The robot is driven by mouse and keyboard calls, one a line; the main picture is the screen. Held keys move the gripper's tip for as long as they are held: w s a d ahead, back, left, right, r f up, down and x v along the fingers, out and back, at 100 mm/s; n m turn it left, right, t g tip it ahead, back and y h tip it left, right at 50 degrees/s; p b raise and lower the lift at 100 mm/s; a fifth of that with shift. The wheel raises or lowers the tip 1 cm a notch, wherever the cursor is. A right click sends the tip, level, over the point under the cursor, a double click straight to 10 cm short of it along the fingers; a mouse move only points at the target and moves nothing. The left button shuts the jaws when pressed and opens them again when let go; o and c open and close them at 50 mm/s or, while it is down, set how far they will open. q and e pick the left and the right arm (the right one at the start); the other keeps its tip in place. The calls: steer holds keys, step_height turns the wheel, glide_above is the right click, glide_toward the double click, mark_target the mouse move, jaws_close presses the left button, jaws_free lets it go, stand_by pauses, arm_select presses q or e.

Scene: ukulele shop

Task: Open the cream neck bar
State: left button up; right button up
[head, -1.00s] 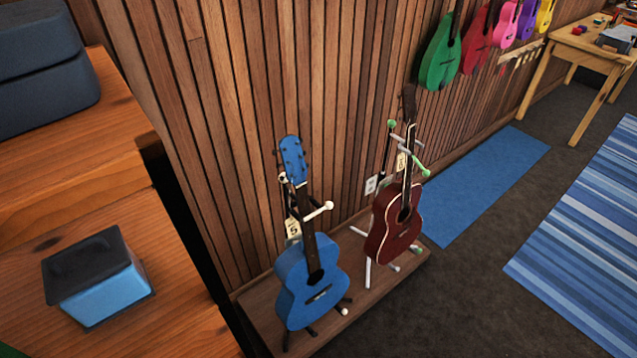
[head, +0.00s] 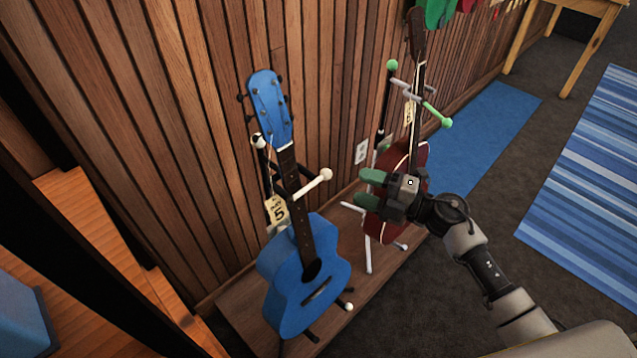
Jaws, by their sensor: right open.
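The cream neck bar (head: 312,187) is a short pale rod with a round knob at its upper right end. It slants across the front of the blue ukulele's neck on the left stand. The blue ukulele (head: 300,285) stands upright on that stand, with a tag marked 5 (head: 275,210) hanging by its neck. My right gripper (head: 367,188) is open and empty, its green-padded fingers pointing left, to the right of the cream knob with a gap between. It hides part of the red ukulele behind it. My left gripper is out of view.
The red ukulele (head: 412,160) stands on the right stand, with a green-tipped bar (head: 435,115) at its neck. Both stands are on a low wooden platform (head: 240,325) against the slatted wall. A blue mat (head: 490,125) and a striped rug (head: 590,180) lie on the floor.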

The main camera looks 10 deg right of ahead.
mark_target(328, 176)
steer(key=x, duration=1)
steer(key=shift+w+a+r+p, duration=0.1)
steer(key=shift+w+a+p, duration=0.05)
steer(key=shift+a+p, duration=0.2)
jaws_close()
